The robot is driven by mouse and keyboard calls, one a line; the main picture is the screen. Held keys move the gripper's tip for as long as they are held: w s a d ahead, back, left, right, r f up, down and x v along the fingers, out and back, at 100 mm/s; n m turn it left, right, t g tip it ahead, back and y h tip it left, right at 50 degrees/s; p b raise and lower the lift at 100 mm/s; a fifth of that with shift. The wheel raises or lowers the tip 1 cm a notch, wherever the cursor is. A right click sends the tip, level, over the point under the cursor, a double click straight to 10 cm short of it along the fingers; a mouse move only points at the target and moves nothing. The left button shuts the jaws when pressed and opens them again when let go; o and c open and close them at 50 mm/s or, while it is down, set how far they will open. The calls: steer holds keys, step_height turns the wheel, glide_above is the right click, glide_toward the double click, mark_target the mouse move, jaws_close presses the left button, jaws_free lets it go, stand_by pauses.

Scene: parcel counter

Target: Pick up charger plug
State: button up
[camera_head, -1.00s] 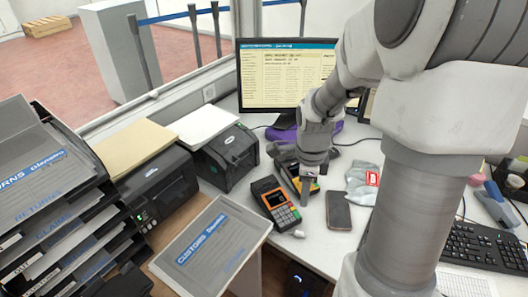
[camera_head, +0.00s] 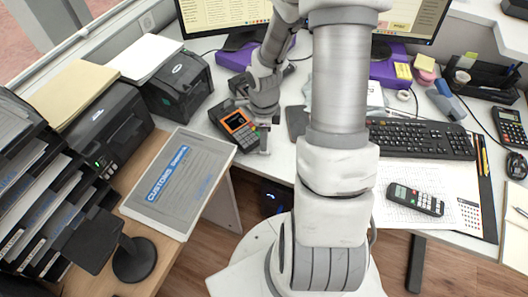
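A small white object that looks like the charger plug (camera_head: 264,153) lies at the front edge of the white counter. It is tiny and partly covered by my gripper. My gripper (camera_head: 265,144) points down over it, beside the right side of the orange card terminal (camera_head: 238,124). The fingertips are at or very near the plug, but I cannot tell whether they touch it. The fingers are seen nearly edge-on, so their opening is not visible.
A dark phone (camera_head: 297,121) lies just right of my gripper, partly behind my arm. A customs folder (camera_head: 180,178) lies to the left. A keyboard (camera_head: 420,139) and a handset (camera_head: 415,200) are on the right. The counter edge is close by.

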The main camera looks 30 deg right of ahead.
step_height(320, 180, down, 5)
steer(key=shift+w+r+b, duration=0.1)
steer(key=shift+r+b, duration=0.1)
steer(key=shift+b, duration=0.35)
jaws_close()
steer(key=shift+r, duration=0.2)
